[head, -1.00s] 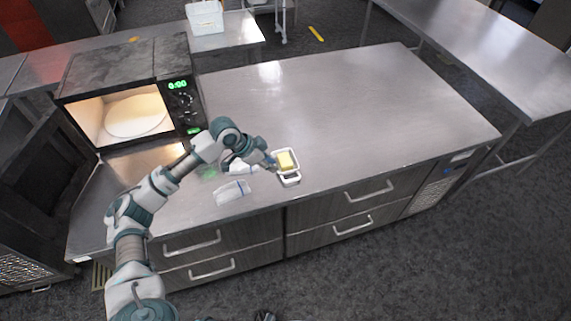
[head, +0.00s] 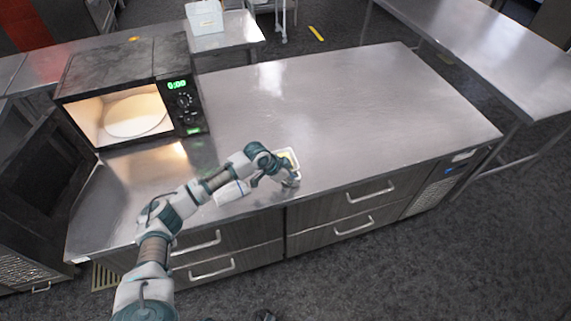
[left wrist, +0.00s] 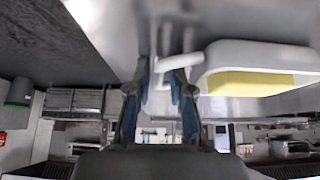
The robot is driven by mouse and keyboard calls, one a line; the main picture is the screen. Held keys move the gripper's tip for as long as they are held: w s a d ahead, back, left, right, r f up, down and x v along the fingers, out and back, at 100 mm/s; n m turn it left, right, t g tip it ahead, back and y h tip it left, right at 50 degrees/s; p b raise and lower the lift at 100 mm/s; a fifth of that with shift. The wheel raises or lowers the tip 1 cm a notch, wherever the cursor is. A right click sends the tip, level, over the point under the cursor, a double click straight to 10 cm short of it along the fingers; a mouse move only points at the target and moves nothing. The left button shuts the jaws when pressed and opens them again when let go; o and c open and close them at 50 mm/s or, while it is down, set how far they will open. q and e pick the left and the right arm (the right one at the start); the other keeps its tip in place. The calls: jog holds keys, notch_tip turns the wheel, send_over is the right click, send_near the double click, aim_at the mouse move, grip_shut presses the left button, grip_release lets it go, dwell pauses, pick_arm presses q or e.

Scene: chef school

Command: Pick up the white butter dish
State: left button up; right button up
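In the left wrist view the white dish (left wrist: 262,56) is at the upper right, with the butter (left wrist: 250,84) showing and a white handle toward the fingers. My left gripper (left wrist: 160,78) is open, its two fingers apart, close to the handle. In the head view the left gripper (head: 287,181) is at the dish's front end. Whether it touches is unclear. My right gripper is not in view.
The counter (head: 350,110) is clear behind and right of the dish. Drawer handles (head: 370,190) stick out in front.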

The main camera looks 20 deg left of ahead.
pick_arm(q)
jog(key=shift+s+f, duration=0.1)
grip_shut()
